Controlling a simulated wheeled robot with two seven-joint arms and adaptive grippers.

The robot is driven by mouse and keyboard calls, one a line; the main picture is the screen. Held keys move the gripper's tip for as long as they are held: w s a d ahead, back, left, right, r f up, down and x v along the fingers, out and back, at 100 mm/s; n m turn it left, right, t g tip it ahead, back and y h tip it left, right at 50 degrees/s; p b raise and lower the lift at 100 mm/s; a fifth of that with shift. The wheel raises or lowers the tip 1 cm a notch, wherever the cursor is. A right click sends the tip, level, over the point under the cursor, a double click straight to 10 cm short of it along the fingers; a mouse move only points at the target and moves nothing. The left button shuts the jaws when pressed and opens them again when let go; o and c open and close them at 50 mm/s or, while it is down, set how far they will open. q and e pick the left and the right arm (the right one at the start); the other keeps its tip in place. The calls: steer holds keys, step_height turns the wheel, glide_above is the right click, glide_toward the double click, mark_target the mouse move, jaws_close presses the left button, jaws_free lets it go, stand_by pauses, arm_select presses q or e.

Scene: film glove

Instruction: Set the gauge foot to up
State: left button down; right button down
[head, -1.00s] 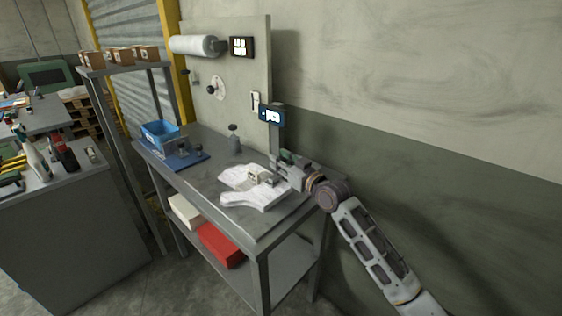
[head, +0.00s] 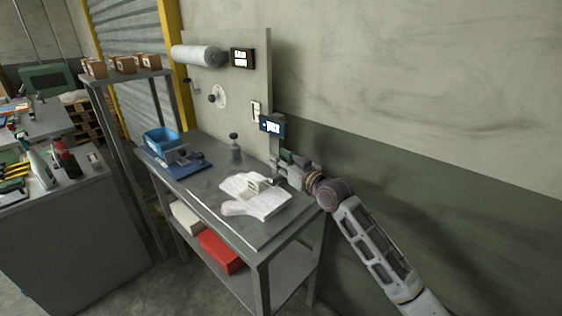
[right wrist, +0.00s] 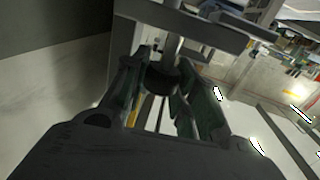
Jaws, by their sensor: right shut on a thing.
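The gauge stands at the bench's back right corner, with a small lit display (head: 272,125) on a post. My right gripper (head: 282,165) is at the lower part of this post, beside the wall panel. In the right wrist view its green-padded fingers (right wrist: 162,100) are closed around a dark round part (right wrist: 162,78) below a grey post; this seems to be the gauge foot. The fingers hide much of it, so its exact height cannot be told. White film or glove sheets (head: 262,206) lie on the bench in front, with a small pale block on them. My left gripper is not in view.
A panel (head: 258,70) with a film roll (head: 195,55) stands behind. A red box (head: 220,251) lies on the lower shelf.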

steer(key=shift+r, duration=0.1)
steer(key=c, duration=1.1)
jaws_free()
steer(key=shift+s+d, duration=0.1)
steer(key=v, duration=1.1)
steer(key=shift+s+d, duration=0.25)
steer(key=shift+s, duration=0.05)
